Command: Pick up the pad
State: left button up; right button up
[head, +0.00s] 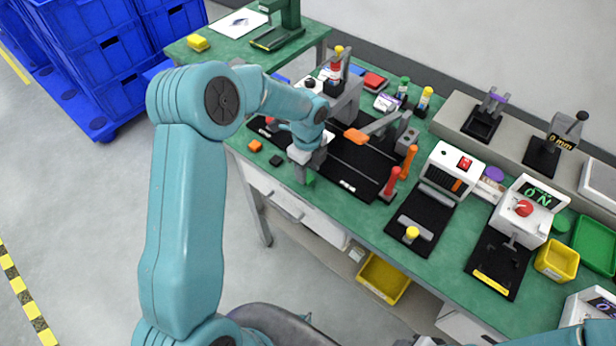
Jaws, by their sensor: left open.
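My left gripper (304,172) is open, pointing down over the front edge of the green bench (345,220). A small green piece (310,179) shows right at its fingertips, partly hidden by them; I cannot tell whether they touch. To the left lie a small orange block (255,146) and a small dark block (276,160), both apart from the gripper. A yellow block (197,43) lies on the far bench. I cannot tell for sure which of these is the pad. My right gripper is out of view.
Black fixtures with an orange-handled lever (356,136) and red and orange upright handles (391,184) stand right of the gripper. A white device (452,168) and a force gauge stand (524,208) are further right. Blue crates (95,45) stand at the upper left.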

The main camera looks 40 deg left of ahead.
aim_at(308, 180)
pick_arm(q)
jog(key=shift+f, duration=1.15)
jog(key=c, duration=0.8)
jog(key=shift+r, duration=0.1)
